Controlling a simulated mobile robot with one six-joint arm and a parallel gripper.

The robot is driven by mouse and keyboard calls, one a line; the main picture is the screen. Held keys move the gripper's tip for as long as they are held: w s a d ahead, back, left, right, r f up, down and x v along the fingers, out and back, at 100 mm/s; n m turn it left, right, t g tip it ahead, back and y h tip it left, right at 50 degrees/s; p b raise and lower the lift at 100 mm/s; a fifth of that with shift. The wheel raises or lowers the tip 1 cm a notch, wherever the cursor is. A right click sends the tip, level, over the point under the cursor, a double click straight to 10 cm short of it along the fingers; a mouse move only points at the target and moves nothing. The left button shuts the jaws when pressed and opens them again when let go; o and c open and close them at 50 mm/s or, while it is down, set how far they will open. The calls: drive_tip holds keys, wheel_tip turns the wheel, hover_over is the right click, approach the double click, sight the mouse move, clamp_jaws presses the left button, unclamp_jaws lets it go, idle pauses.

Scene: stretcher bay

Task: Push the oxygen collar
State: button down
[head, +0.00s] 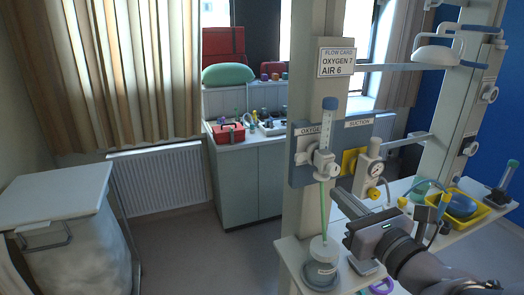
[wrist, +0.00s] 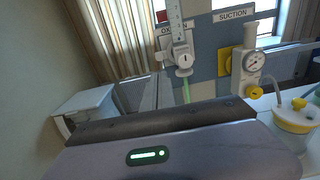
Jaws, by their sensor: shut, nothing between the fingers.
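The oxygen collar (head: 325,165) is a pale round fitting at the outlet under the OXYGEN label on the blue-grey wall panel. A clear flowmeter tube with a blue cap rises above it, and a green hose hangs below. In the wrist view the collar (wrist: 183,62) is at top centre, beyond my gripper's body. My gripper (head: 350,232) is shut and empty, below and to the right of the collar, apart from it. Its body fills the bottom of the wrist view, where the fingertips are hard to make out.
A humidifier jar (head: 320,268) stands on the shelf below. A yellow tray (head: 470,212) lies on the right shelf. A post carries the flow card (head: 336,62). Open floor is at left, beside a white-topped cart (head: 55,190).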

sight(301, 159)
drive_tip(key=p+x, duration=0.3)
drive_tip(key=x, duration=1)
drive_tip(key=shift+w+a+f, duration=0.1)
drive_tip(key=shift+w+f, duration=0.05)
drive_tip(key=shift+w, duration=0.05)
drive_tip(key=shift+w+a, duration=0.15)
drive_tip(key=shift+w, duration=0.2)
drive_tip(key=shift+w, duration=0.1)
